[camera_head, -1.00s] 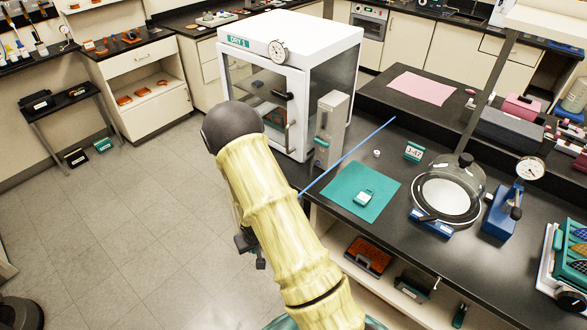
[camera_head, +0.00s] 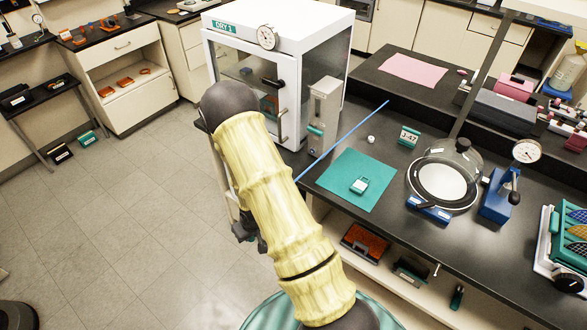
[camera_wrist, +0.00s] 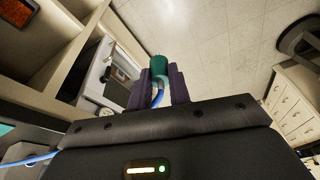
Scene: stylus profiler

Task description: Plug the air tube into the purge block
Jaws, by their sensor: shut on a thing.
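In the wrist view my gripper (camera_wrist: 160,87) is shut on a green cylindrical plug (camera_wrist: 159,66), the end of the blue air tube (camera_wrist: 157,98). The plug points away from my palm, over floor and a cabinet side. More blue tube shows at the lower left of the wrist view. In the head view the air tube (camera_head: 345,140) runs straight from the bench to behind my arm, which hides the gripper. A clear upright block with a green part (camera_head: 316,135) stands beside the white DRY 1 cabinet (camera_head: 275,75); I cannot tell whether it is the purge block.
A shelf below the bench holds boxes.

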